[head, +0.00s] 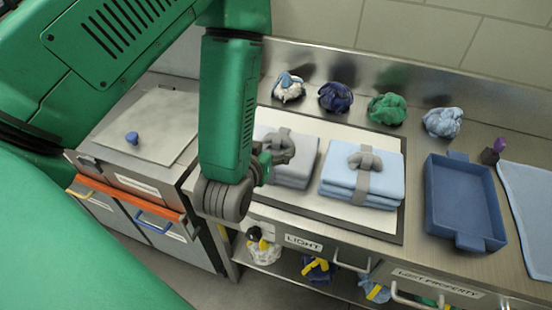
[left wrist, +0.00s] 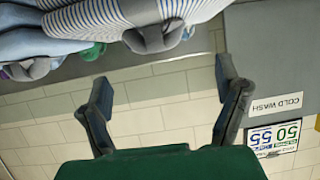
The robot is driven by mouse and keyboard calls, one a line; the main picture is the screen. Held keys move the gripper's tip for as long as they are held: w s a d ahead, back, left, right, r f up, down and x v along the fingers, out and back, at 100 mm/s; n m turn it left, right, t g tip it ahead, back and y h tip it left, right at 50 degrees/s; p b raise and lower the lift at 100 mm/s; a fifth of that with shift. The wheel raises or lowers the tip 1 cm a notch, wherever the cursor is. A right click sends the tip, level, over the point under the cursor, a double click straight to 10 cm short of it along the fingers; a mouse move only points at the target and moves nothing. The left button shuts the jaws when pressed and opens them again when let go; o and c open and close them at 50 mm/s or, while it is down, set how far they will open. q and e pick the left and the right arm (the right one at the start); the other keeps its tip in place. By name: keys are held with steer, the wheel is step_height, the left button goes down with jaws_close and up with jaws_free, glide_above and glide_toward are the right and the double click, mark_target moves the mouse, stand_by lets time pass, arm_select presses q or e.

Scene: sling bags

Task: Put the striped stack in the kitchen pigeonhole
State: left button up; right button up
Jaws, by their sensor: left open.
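The striped stack (left wrist: 130,15), with pale and grey stripes and a grey strap with a knot, lies across the top of the left wrist view. In the head view it appears to be the greyish stack (head: 300,170) on the pale board, partly hidden behind my left arm. My left gripper (head: 277,158) is in front of that stack near its strap knot, seen edge-on. In the left wrist view my left gripper (left wrist: 164,80) has its fingers wide apart with nothing between them; the stack is beyond the tips. My right gripper is out of view. No kitchen label is readable.
A light-blue strapped stack (head: 370,182) sits right of the striped one. Crumpled cloths (head: 388,109) line the back. A blue tray (head: 466,200) and a blue mat (head: 532,205) are at right. Below are drawers labelled LIGHT and LOST PROPERTY. A COLD WASH sign (left wrist: 275,104) shows.

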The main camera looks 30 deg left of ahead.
mark_target(279, 137)
arm_select(q)
steer(key=shift+x, duration=1.25)
steer(key=shift+w+d, duration=0.4)
steer(key=shift+w, duration=0.15)
steer(key=x, duration=0.2)
steer(key=p+x, duration=0.1)
steer(key=x, duration=0.1)
steer(key=shift+w+a+f, duration=0.1)
steer(key=shift+a, duration=0.2)
steer(key=shift+w+a+f, duration=0.15)
steer(key=shift+w+a, duration=0.05)
steer(key=shift+a, duration=0.25)
steer(key=shift+d, duration=0.4)
steer(key=c, duration=1.7)
steer(key=shift+d, duration=0.15)
steer(key=shift+c, duration=0.3)
